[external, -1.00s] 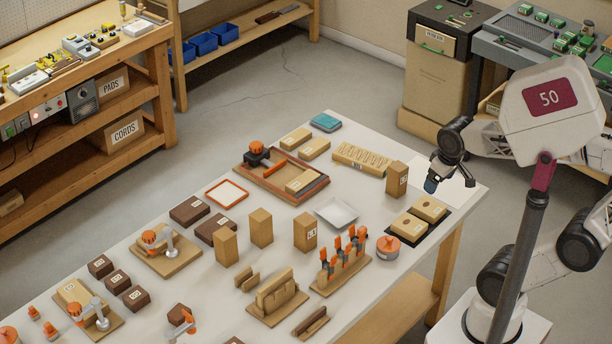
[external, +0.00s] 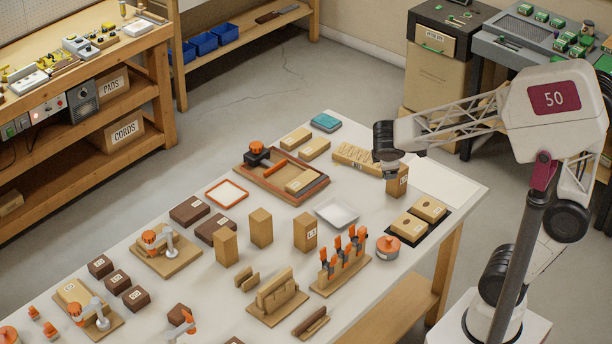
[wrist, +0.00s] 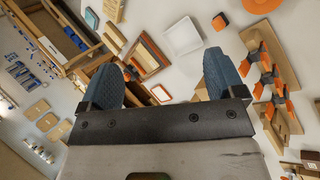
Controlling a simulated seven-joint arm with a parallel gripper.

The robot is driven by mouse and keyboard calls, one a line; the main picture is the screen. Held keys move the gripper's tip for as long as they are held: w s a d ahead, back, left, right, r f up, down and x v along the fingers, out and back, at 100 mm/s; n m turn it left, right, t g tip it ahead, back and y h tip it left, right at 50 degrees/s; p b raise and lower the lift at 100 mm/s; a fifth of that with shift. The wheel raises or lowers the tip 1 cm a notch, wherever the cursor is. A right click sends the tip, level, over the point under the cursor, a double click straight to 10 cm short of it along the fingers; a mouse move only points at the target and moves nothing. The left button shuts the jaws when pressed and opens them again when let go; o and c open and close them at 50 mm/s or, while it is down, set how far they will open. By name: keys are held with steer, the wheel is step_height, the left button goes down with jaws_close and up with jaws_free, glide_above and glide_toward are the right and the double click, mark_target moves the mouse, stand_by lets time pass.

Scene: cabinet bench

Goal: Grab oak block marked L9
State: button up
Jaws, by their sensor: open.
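Several upright oak blocks stand on the white bench. One labelled block (external: 397,182) is near the back right, and another labelled block (external: 305,232) is near the middle. Two plain-faced ones, a left block (external: 226,247) and a second block (external: 261,228), stand left of it. The labels are too small to read surely, so I cannot tell which is L9. My gripper (external: 391,171) appears in front of or above the back-right block and hides its top; contact cannot be told. In the wrist view my gripper (wrist: 163,75) has its blue fingers apart with nothing between them.
Close by are a slatted oak piece (external: 351,157), a grey dish (external: 337,213), an orange-topped round pot (external: 388,248) and flat labelled blocks on a black mat (external: 407,238). A rack with orange-handled tools (external: 341,278) stands nearer. The right back corner is bare.

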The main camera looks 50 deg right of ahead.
steer(key=w+a+f+n+t+h, duration=0.1)
steer(key=w+a+f+n+t, duration=0.2)
steer(key=w+a+n, duration=0.55)
steer(key=n+t+y, duration=0.6)
steer(key=n+t, duration=0.1)
steer(key=n, duration=1)
glide_toward(225, 237)
steer(key=w+f, duration=0.1)
steer(key=w+d+f, duration=0.1)
steer(key=w, duration=0.1)
steer(key=shift+w+f, duration=0.15)
steer(key=shift+f, duration=0.05)
steer(key=shift+x, duration=1.3)
steer(key=shift+w+d, duration=0.1)
steer(key=shift+w, duration=0.05)
steer(key=shift+x, duration=2.45)
